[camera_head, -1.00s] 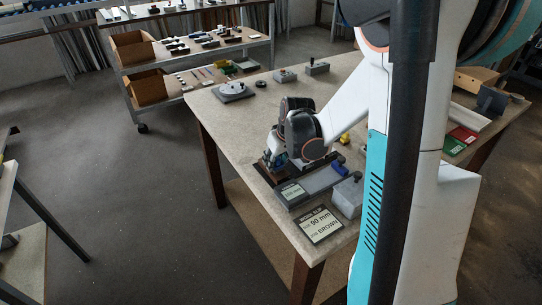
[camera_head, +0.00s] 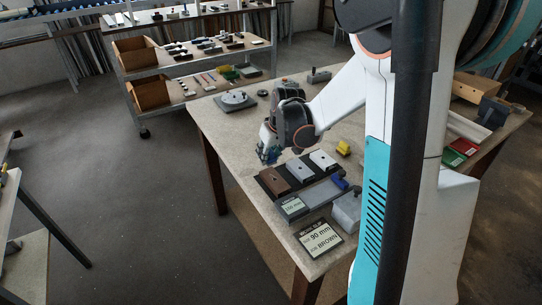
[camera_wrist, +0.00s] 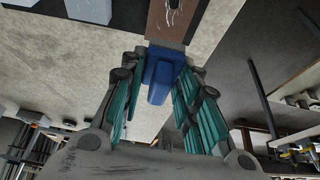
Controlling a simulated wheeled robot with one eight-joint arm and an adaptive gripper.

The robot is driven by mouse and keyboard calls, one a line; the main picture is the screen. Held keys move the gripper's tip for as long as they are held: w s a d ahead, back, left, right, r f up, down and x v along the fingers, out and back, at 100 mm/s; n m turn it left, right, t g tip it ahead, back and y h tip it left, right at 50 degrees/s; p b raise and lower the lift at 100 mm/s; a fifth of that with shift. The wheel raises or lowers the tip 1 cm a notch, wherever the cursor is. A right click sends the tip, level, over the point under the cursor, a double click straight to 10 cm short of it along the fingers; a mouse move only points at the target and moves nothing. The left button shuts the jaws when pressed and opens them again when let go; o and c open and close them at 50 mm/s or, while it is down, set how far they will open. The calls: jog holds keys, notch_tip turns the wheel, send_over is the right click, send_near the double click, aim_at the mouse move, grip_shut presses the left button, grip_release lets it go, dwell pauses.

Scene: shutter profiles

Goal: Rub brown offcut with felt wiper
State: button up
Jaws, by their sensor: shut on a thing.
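The brown offcut (camera_head: 273,181) lies at the left end of a dark tray on the table. In the wrist view the brown offcut (camera_wrist: 178,14) is at the top, with pale marks or glare on its face. My gripper (camera_head: 268,155) is just behind the tray's left end, near the table's left edge.
A grey offcut (camera_head: 299,169) and a white offcut (camera_head: 323,160) lie beside the brown one. A yellow piece (camera_head: 343,148) lies to the right.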

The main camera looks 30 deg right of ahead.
jog(key=shift+r+p, duration=0.8)
jog(key=shift+r, duration=0.65)
